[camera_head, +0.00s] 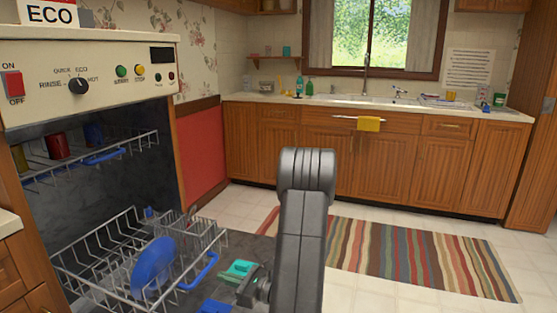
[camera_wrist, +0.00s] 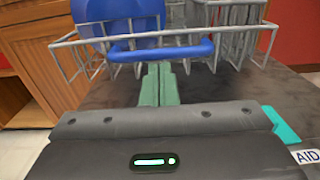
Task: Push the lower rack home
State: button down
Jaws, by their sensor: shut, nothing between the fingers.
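The lower rack (camera_head: 100,262) is a silver wire basket, pulled out over the open dishwasher door. A blue plate (camera_head: 153,268) stands upright in it. Its blue front handle (camera_head: 200,272) also shows in the wrist view (camera_wrist: 160,49), across the rack's front (camera_wrist: 78,58). My gripper (camera_wrist: 159,72) has green fingers pressed together with nothing between them. The fingertips are at the middle of the handle, at its lower edge; I cannot tell whether they touch it. In the head view my arm hides part of the door around the gripper.
The upper rack (camera_head: 128,147) sits inside the dishwasher with cups on it. The dark open door (camera_wrist: 100,98) lies below the lower rack, with a teal part (camera_wrist: 284,124) on it. A striped rug (camera_head: 420,262) lies on the open floor at right, before the wooden cabinets (camera_head: 390,165).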

dwell(0.4)
jog(key=b+x, duration=0.3)
jog(key=x, duration=4.2)
jog(key=shift+a+f, duration=0.15)
jog(key=shift+f, duration=0.1)
jog(key=shift+b+v, duration=1.35)
jog(key=shift+v, duration=2.7)
jog(key=shift+r, duration=0.1)
jog(key=p+x, duration=0.3)
jog(key=x, duration=0.4)
jog(key=shift+w+a, duration=0.1)
jog(key=shift+a, duration=0.25)
jog(key=shift+v, duration=0.95)
